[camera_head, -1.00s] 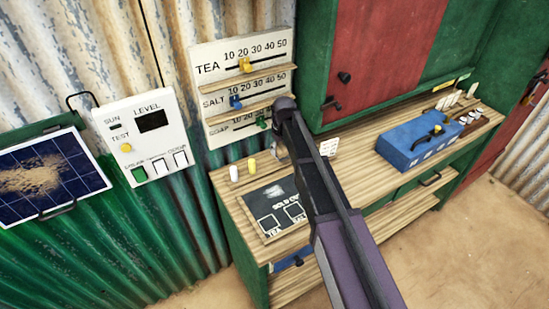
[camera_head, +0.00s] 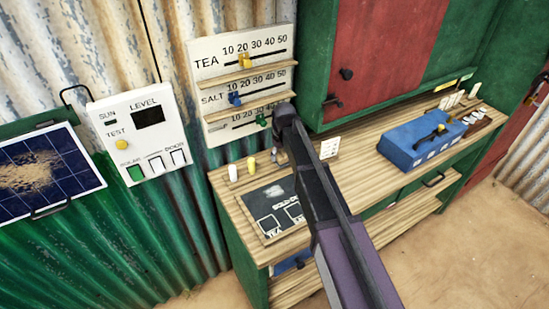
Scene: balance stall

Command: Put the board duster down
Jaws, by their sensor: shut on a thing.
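My arm reaches across the counter and hides most of my gripper (camera_head: 281,156). A small part of the gripper shows at the left of the arm, low over the counter near the chalks. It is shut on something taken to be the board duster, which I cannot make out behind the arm. The dark chalkboard (camera_head: 262,204) lies on the counter, with "SOLD OUT" and boxes for tea and salt. My arm covers its right side. Whether the duster touches the counter cannot be told.
A white chalk (camera_head: 232,172) and a yellow chalk (camera_head: 251,165) stand behind the chalkboard. A small white card (camera_head: 329,148) stands right of my arm. A blue box (camera_head: 422,142) is farther right. Bare wooden counter (camera_head: 362,164) lies between. The price board (camera_head: 213,60) is behind.

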